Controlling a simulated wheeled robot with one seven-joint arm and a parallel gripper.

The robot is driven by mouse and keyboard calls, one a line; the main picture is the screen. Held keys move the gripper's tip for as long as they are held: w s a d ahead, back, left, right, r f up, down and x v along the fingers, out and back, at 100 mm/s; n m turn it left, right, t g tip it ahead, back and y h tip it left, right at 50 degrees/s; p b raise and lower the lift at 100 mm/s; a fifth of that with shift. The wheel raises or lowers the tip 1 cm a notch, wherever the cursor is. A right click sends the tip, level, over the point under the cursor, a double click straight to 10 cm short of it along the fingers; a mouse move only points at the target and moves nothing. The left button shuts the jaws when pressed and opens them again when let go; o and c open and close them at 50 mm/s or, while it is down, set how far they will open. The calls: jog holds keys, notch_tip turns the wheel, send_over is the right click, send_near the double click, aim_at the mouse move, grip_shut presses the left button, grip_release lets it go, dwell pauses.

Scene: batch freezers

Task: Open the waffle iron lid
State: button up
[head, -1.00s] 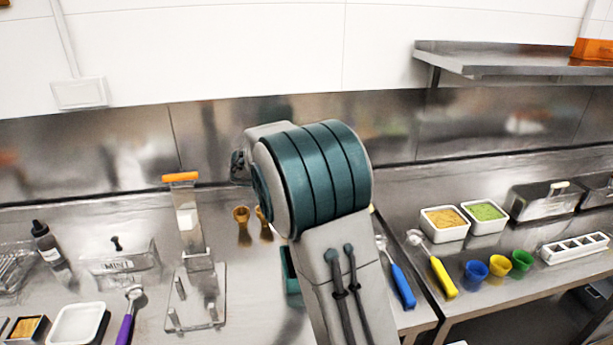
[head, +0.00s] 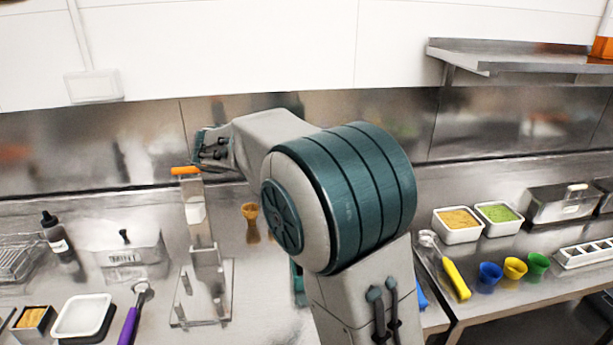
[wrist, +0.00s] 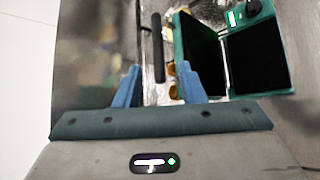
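The waffle iron (wrist: 200,52) appears to be the teal-edged unit with two black panels in the wrist view, beyond and right of my gripper. A dark knob and a small green display show at its top. My gripper (wrist: 158,67) has two blue fingers spread apart with nothing held. In the head view a sliver of teal (head: 298,283), likely the same unit, shows beside my arm, which hides the rest.
An orange-topped dispenser stand (head: 198,235) and a gold cone holder (head: 250,222) stand on the left counter. A white tray (head: 82,316) and a purple-handled scoop (head: 130,322) lie front left. Blue (head: 490,277), yellow and green cups stand right. A wall shelf (head: 510,58) hangs upper right.

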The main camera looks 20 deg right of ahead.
jog(key=shift+v, duration=1.55)
jog(key=s+d+f+m+g+y, duration=0.1)
jog(key=s+d+f+m+y, duration=0.15)
jog(key=s, duration=0.45)
jog(key=s+d+f+m+g+y, duration=0.1)
jog(key=s+d+f+m+y, duration=0.15)
jog(key=s, duration=0.45)
jog(key=s+a+f+m+y, duration=0.1)
jog(key=s+f+m+y, duration=0.1)
jog(key=s, duration=0.5)
jog(key=s+a+f+m+y, duration=0.2)
jog(key=s+f+m+y, duration=0.1)
jog(key=s, duration=0.5)
jog(key=shift+s+a+f+m+y, duration=0.25)
jog(key=shift+f+m, duration=0.6)
jog(key=shift+m, duration=0.55)
